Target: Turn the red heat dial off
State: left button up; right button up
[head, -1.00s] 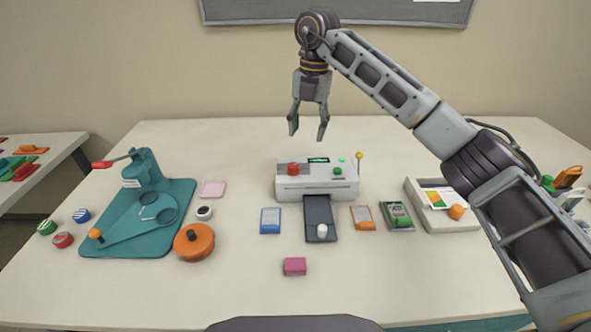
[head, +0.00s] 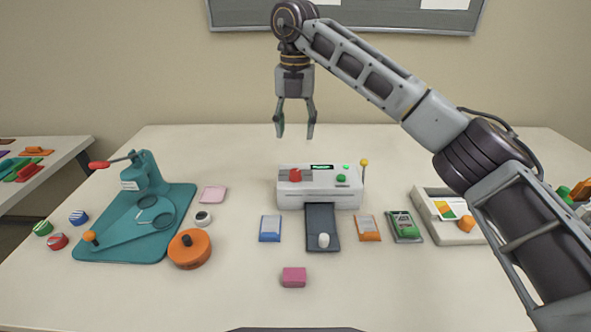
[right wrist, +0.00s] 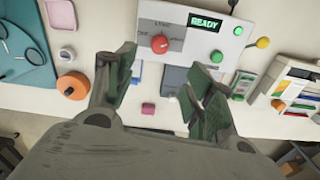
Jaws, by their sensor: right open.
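The red heat dial (head: 295,174) sits on the left part of the top of the white laminator (head: 320,200). In the right wrist view the dial (right wrist: 160,44) shows as a red round knob, beyond and between my fingers, near a printed mark. A green READY display (right wrist: 205,24) is lit to its right. My right gripper (head: 295,135) points down above and slightly behind the laminator, open and empty, with a clear gap above the dial. In the right wrist view its two fingertips (right wrist: 158,72) are spread apart. My left gripper is not in view.
A lever with a yellow ball (head: 364,162) stands at the laminator's right end, and a green button (head: 341,178) is on top. A dark tray (head: 322,218) extends in front. A teal press (head: 150,220) stands left; a white paper tray (head: 425,205) lies right.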

aim_at(295, 171)
notch_tip(295, 171, down, 12)
jog(key=shift+b, duration=0.9)
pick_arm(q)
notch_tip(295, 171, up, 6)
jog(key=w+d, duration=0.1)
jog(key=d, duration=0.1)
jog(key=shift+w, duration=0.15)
pick_arm(e)
jog(key=shift+f, duration=0.7)
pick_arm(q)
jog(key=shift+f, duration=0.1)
pick_arm(e)
jog(key=shift+c, duration=0.3)
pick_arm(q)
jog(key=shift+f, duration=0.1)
pick_arm(e)
jog(key=c, duration=1)
